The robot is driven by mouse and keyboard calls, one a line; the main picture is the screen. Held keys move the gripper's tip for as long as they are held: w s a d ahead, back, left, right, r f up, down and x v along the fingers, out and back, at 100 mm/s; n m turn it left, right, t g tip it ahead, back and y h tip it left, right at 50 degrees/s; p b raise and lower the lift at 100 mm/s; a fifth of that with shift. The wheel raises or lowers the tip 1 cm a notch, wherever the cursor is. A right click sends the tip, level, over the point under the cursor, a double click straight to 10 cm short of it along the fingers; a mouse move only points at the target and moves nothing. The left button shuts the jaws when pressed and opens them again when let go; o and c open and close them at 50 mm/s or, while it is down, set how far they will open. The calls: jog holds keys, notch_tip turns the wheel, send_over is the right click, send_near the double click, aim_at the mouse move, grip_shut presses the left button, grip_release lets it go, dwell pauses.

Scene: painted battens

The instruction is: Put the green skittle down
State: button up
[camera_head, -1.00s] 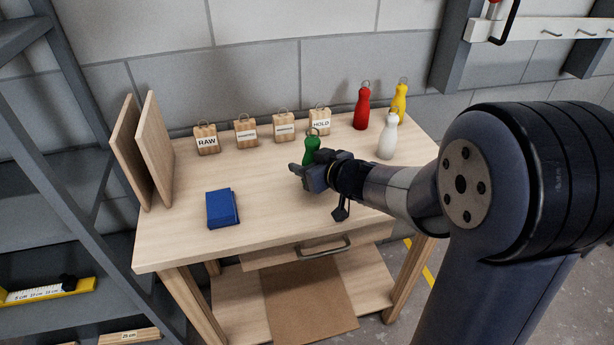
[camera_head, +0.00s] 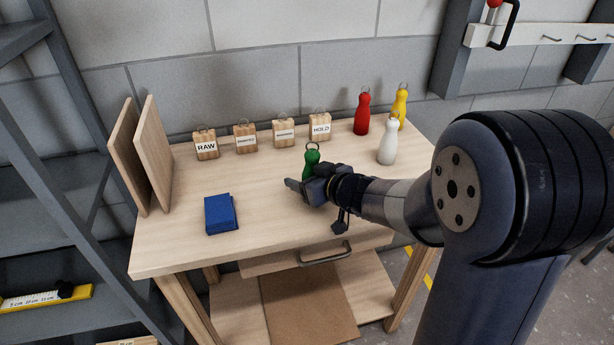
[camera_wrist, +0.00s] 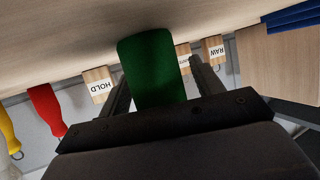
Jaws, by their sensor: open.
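The green skittle (camera_head: 311,161) is upright on the workbench top (camera_head: 262,215), near the middle, with a wire ring on its top. Its lower part is partly hidden by my gripper (camera_head: 306,188) in the head view. In the wrist view, which is upside down, the skittle (camera_wrist: 152,65) is between the two fingers of my gripper (camera_wrist: 160,82). The fingers are open, with a gap showing beside the skittle. Its base appears to be at the bench top, though the exact contact is hard to see.
A white skittle (camera_head: 387,142), a red skittle (camera_head: 362,112) and a yellow skittle (camera_head: 400,106) stand at the back right. Several labelled wooden blocks, including HOLD (camera_head: 320,127), line the back. A blue box (camera_head: 220,214) lies front left, near two upright boards (camera_head: 152,155). Bench space between is clear.

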aim_at(307, 166)
jog(key=shift+r, duration=0.15)
jog(key=p+v, duration=0.3)
jog(key=v, duration=0.7)
jog(key=shift+s+d+r, duration=0.2)
jog(key=shift+s+r, duration=0.05)
jog(key=shift+r, duration=0.05)
jog(key=shift+s+d+r+p, duration=0.1)
jog(key=shift+s+d+p, duration=0.25)
jog(key=shift+s, duration=0.15)
jog(key=b+x, duration=0.3)
jog(key=x, duration=0.9)
jog(key=shift+w+f+b, duration=0.15)
jog(key=shift+f+b, duration=0.1)
jog(key=shift+b, duration=0.1)
notch_tip(307, 166, up, 3)
jog(key=shift+d+r+p, duration=0.1)
jog(key=shift+r+p, duration=0.05)
jog(key=shift+p, duration=0.8)
jog(key=shift+r, duration=0.5)
